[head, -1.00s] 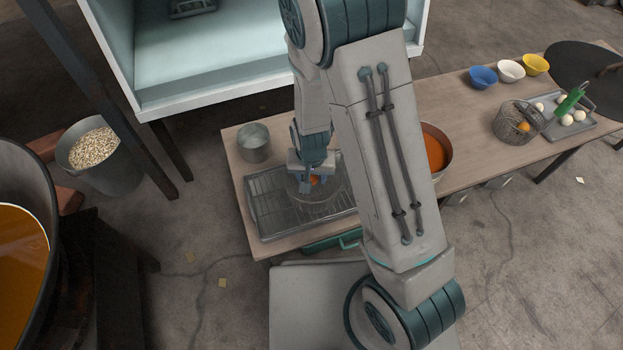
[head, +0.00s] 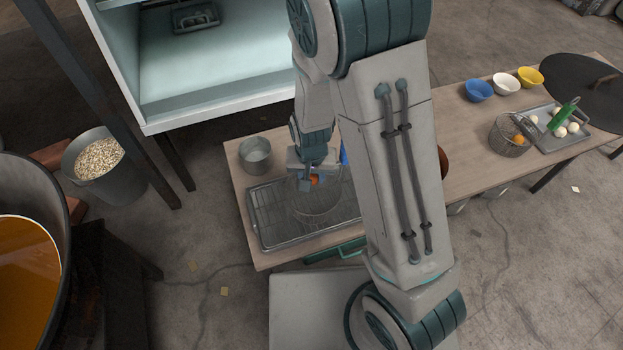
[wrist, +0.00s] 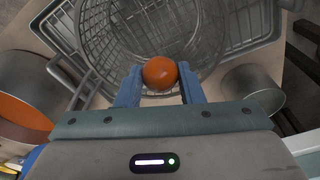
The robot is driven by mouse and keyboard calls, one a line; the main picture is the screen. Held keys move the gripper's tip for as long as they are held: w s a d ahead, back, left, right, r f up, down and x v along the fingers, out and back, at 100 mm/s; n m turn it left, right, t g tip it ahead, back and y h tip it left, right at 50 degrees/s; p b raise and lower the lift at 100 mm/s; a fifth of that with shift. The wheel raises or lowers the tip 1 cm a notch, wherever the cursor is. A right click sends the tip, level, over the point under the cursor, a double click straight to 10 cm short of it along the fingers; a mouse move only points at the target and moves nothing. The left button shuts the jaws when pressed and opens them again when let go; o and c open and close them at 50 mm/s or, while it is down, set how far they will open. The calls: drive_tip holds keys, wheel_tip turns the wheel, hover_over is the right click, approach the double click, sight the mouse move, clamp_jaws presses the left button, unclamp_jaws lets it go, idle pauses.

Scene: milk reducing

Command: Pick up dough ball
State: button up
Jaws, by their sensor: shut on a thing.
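The dough ball (wrist: 160,72) is a smooth orange ball. It sits between the two blue fingertips of my gripper (wrist: 160,84) in the wrist view, and the gripper is shut on it. In the head view my gripper (head: 312,182) points down with the ball (head: 315,180) at its tips. A wire basket (head: 320,207) stands below and around the ball in that view. The wrist view also shows the basket (wrist: 165,25) behind the ball. I cannot tell whether the ball is still within the basket's rim.
The basket stands on a tray with a wire rack (head: 262,237) on the wooden table (head: 455,150). A metal pot (head: 255,155) is close at the left. A pot of orange liquid (wrist: 22,110) is at the wrist view's left.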

wheel_tip(320, 180, up, 22)
drive_tip(key=p, duration=0.8)
drive_tip(key=shift+f, duration=0.15)
drive_tip(key=shift+w, duration=0.1)
